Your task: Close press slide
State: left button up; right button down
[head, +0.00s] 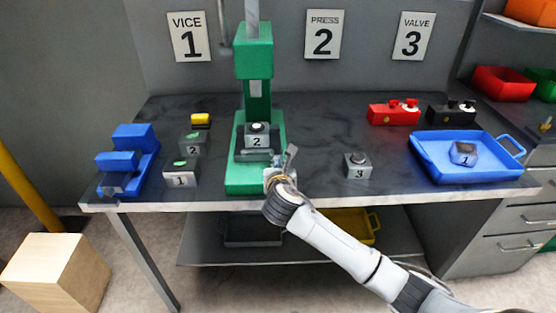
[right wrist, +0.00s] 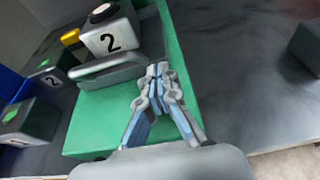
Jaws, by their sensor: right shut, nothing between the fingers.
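A grey block marked 2 (head: 257,135) with a dark round top sits on the press slide (head: 258,156), a grey plate with a bar-like front edge, over the green base. My right gripper (head: 284,162) is shut and empty at the front right of the slide. In the right wrist view the closed fingertips (right wrist: 158,72) are close to the right end of the slide bar (right wrist: 110,70); I cannot tell whether they touch. My left gripper is not in view.
A blue vice (head: 128,160) and blocks marked 1 (head: 181,172) and 2 (head: 194,143) stand to the left. A block marked 3 (head: 358,166) stands to the right. A blue tray (head: 485,178) holds another block. The bench between press and tray is mostly clear.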

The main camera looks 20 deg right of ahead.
jog(key=shift+w+d, duration=0.15)
jog(key=shift+w, duration=0.3)
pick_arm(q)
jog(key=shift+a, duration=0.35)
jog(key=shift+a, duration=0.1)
